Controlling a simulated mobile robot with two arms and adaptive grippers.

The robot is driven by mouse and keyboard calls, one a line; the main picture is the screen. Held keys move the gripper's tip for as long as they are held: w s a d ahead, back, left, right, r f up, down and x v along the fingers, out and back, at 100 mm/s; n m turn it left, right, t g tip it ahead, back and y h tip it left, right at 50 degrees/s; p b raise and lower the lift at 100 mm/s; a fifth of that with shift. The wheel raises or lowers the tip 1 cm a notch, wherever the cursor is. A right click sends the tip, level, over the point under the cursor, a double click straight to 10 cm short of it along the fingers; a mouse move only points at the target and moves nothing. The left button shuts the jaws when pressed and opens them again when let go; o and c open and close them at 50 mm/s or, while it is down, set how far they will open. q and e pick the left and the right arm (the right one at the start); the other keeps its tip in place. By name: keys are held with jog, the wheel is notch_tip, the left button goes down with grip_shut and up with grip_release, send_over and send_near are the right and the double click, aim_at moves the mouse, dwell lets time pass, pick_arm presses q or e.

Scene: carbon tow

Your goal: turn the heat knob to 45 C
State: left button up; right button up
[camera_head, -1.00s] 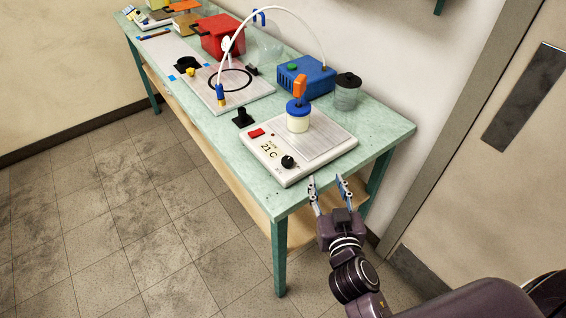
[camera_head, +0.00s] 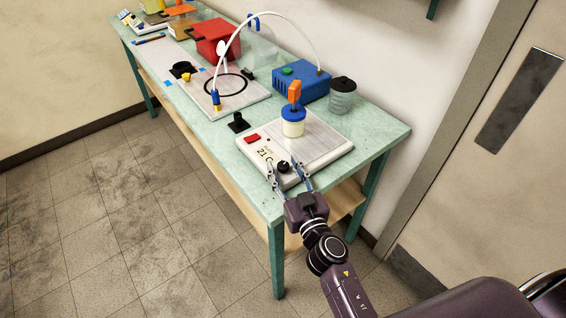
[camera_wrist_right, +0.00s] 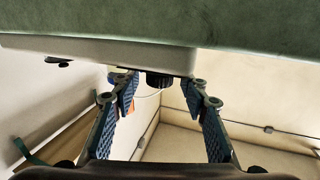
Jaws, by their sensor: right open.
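The heat knob (camera_head: 283,167) is a small black dial on the front of the white hot plate (camera_head: 318,160), beside a display reading 21 C. My right gripper (camera_head: 283,166) is open, its two blue fingers reaching over the hot plate's front edge on either side of the knob. In the right wrist view the dark knob (camera_wrist_right: 160,80) shows between and beyond the open fingers (camera_wrist_right: 165,88). I cannot tell whether either finger touches it. A jar with a blue lid and orange top (camera_head: 293,122) stands on the plate. My left gripper is not in view.
A red switch (camera_head: 252,139) sits left of the display. A black stand (camera_head: 238,123), a blue pump box (camera_head: 300,82) and a lidded clear jar (camera_head: 342,96) are nearby on the green table (camera_head: 225,136). A white hose (camera_head: 285,14) arches above the table.

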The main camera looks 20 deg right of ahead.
jog(key=shift+w, duration=0.7)
jog(key=shift+c, duration=0.6)
